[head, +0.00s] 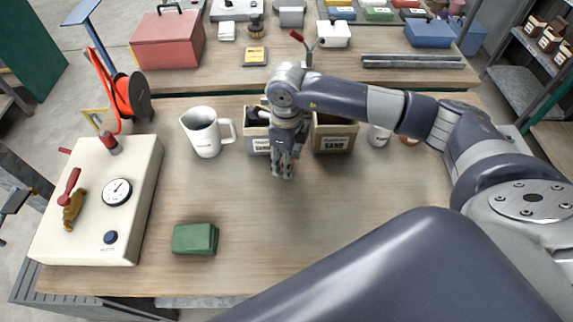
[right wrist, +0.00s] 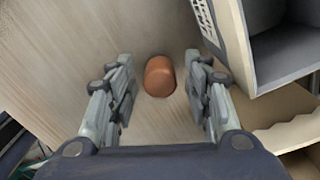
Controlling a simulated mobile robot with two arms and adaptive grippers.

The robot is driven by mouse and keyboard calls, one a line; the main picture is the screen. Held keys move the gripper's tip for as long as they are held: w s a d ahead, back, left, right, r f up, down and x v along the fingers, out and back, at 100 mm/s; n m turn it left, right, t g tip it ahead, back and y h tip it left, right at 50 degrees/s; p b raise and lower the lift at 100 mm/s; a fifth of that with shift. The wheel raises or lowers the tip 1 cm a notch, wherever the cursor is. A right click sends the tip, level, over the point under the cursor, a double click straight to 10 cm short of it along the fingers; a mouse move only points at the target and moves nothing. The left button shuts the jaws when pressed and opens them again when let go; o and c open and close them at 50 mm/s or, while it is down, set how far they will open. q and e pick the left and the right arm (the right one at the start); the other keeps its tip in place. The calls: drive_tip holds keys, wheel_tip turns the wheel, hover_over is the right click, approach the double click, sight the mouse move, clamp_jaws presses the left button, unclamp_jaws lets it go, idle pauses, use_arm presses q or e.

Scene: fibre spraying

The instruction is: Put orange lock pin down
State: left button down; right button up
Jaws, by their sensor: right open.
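The orange lock pin shows in the right wrist view as a short orange-brown rounded cylinder (right wrist: 160,76). It is on the wooden table top, between my right fingers, with a gap visible on each side. My right gripper (head: 281,172) is open and points down at the table in front of the sand bins; its fingers also show in the right wrist view (right wrist: 165,95). In the head view the pin is not visible; the gripper hides that spot. My left gripper is not in view.
A white jug (head: 204,132) is to the left. A cream gauge box (head: 95,215) and a green block (head: 195,239) are further left. The table's front middle is clear.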

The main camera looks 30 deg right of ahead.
wheel_tip(320, 180, up, 10)
drive_tip(key=shift+f+b, duration=0.25)
drive_tip(key=shift+b, duration=0.95)
